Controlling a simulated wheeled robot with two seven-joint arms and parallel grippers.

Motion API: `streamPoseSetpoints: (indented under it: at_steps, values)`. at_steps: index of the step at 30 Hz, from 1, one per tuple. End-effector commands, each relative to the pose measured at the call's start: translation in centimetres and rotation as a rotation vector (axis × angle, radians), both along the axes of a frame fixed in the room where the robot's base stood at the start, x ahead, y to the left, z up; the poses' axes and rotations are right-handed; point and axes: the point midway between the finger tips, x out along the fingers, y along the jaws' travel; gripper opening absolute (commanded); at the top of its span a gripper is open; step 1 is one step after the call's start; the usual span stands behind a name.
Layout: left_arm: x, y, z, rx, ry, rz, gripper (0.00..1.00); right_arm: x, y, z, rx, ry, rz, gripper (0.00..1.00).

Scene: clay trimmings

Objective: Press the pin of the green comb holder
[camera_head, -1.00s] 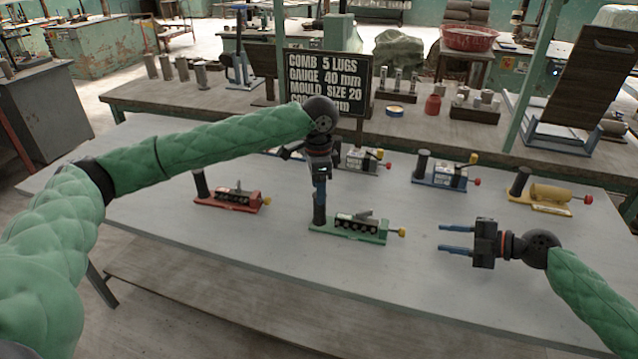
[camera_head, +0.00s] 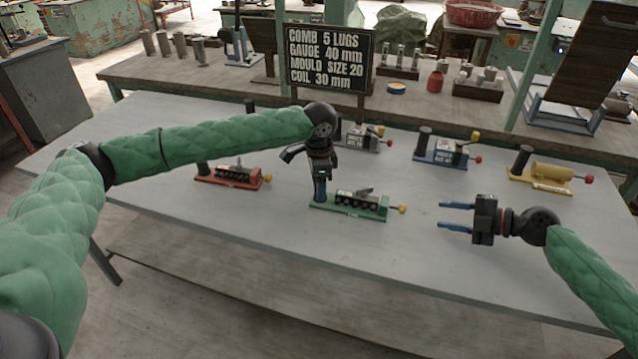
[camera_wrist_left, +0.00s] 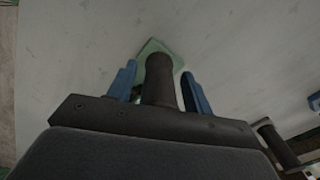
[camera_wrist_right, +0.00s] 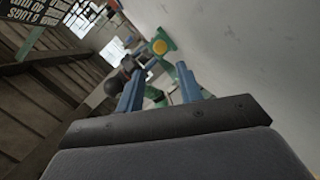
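The green comb holder (camera_head: 345,211) lies at the middle of the grey table, with a black upright post at its left end and a yellow-knobbed pin (camera_head: 403,209) at its right end. My left gripper (camera_head: 320,196) points down over the post. In the left wrist view its blue fingers stand open on either side of the post (camera_wrist_left: 160,78), with gaps showing. My right gripper (camera_head: 441,214) is open and empty, to the right of the pin, its fingers pointing left. The yellow knob (camera_wrist_right: 160,47) shows just beyond those fingers in the right wrist view.
A red holder (camera_head: 228,177) lies to the left. A grey holder (camera_head: 362,140), a blue holder (camera_head: 443,152) and a yellow holder (camera_head: 545,178) stand behind and to the right. A black sign (camera_head: 329,58) stands at the back. The front table strip is clear.

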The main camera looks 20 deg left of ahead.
Motion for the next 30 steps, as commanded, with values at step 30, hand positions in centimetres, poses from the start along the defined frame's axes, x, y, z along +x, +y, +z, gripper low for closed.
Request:
streamPoseSetpoints:
  at_steps: [30]
  values:
    - [0.0, 0.0, 0.0, 0.000, 0.000, 0.000, 0.00, 4.5, -0.9, 6.4, 0.044, 0.088, -0.055, 0.00]
